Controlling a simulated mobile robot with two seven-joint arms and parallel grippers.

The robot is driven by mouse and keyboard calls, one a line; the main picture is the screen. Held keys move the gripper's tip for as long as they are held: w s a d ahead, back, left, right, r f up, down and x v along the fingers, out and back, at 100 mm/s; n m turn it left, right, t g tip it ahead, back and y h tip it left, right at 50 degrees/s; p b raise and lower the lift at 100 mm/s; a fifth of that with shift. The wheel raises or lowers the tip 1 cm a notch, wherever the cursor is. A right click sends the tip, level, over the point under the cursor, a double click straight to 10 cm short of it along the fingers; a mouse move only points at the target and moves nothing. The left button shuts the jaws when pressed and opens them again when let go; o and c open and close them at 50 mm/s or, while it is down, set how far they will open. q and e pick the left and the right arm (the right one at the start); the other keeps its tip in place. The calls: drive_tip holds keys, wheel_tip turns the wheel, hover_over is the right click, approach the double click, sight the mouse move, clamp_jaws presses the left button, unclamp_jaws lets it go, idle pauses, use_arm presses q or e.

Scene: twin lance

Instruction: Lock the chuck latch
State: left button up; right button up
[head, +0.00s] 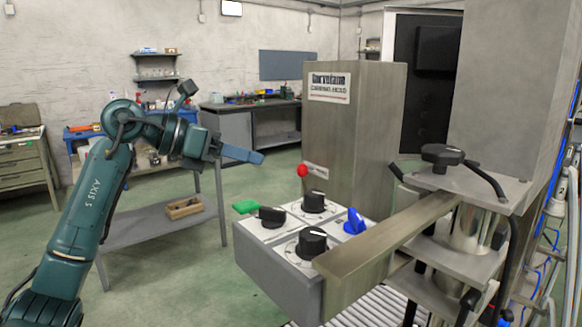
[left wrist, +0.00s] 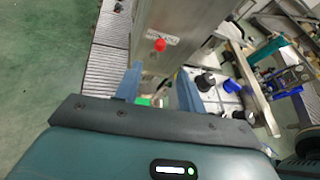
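A red ball knob (head: 302,171) sits low on the front of the tall grey carding head (head: 365,130), beside a small label (head: 315,172) too small to read. I cannot tell for sure whether this knob is the chuck latch. My left gripper (head: 243,155) is to the left of it, apart from it, and holds nothing. In the left wrist view my left gripper (left wrist: 160,88) has its two blue fingers spread, with the red knob (left wrist: 160,45) ahead beyond the gap between them. My right gripper is not in view.
A grey control box (head: 285,265) stands below, with a green control (head: 246,206), black knobs (head: 312,242) and a blue knob (head: 354,221). A flat metal bar (head: 390,236) runs across its right side. A grey bench (head: 160,222) stands at left. The floor between is clear.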

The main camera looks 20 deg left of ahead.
sight(303, 180)
use_arm(q)
drive_tip(key=p+x, duration=0.1)
drive_tip(key=x, duration=0.9)
drive_tip(key=shift+d+f, duration=0.1)
clamp_jaws()
drive_tip(key=shift+w, duration=0.1)
